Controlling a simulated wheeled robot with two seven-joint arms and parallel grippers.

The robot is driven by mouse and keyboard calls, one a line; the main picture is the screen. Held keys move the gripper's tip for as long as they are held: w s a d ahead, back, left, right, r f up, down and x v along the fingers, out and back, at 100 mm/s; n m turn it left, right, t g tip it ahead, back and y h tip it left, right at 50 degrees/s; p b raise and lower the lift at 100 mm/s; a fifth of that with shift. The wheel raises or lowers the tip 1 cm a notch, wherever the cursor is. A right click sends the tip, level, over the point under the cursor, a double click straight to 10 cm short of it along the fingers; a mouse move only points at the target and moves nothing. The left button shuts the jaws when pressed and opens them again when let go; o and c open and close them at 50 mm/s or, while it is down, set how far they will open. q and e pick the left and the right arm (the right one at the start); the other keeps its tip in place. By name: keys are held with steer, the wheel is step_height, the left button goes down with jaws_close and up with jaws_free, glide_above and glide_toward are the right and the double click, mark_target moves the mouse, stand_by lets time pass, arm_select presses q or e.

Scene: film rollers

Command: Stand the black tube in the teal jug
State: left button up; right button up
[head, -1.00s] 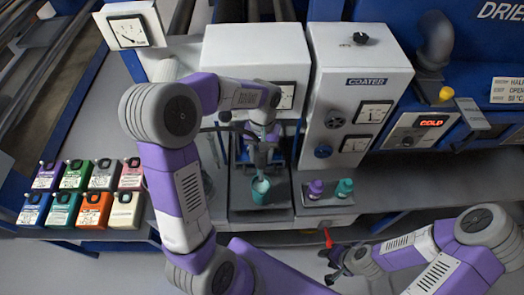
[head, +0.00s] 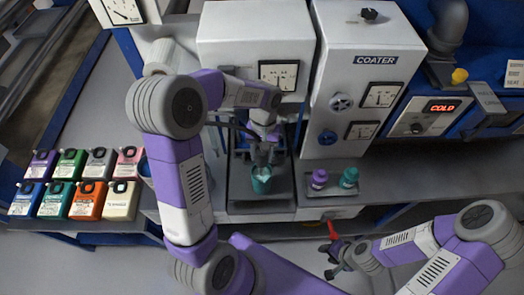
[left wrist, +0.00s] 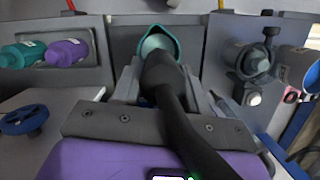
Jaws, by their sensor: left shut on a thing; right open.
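The teal jug (head: 261,186) stands upright on a dark platform in front of the machines. Its opening also shows in the left wrist view (left wrist: 157,41). My left gripper (head: 262,161) is just above the jug and shut on the black tube (left wrist: 168,85). The tube's far end overlaps the jug's near rim in the wrist view, and I cannot tell whether it is inside. The tube curves back over my wrist toward the camera. My right gripper (head: 332,262) is low, below the bench's front edge, open and apart from the jug.
Several coloured canisters (head: 88,199) stand at the left. The white coater (head: 360,110) rises behind. A red piece (head: 332,230) shows near my right gripper.

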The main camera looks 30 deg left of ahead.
arm_select(q)
steer(key=shift+w+a+b+x, duration=0.1)
steer(key=shift+w+b+x, duration=0.15)
steer(key=shift+b+x, duration=0.75)
steer(key=shift+w+a+b+x, duration=0.1)
steer(key=shift+w+b+x, duration=0.15)
steer(key=shift+b+x, duration=0.75)
steer(key=shift+w+a+b+x, duration=0.1)
steer(key=shift+w+b+x, duration=0.25)
steer(key=shift+x, duration=1.2)
steer(key=shift+s+f, duration=0.15)
steer(key=shift+f, duration=0.1)
steer(key=o, duration=1.1)
steer(key=v, duration=0.7)
steer(key=shift+r+p, duration=0.35)
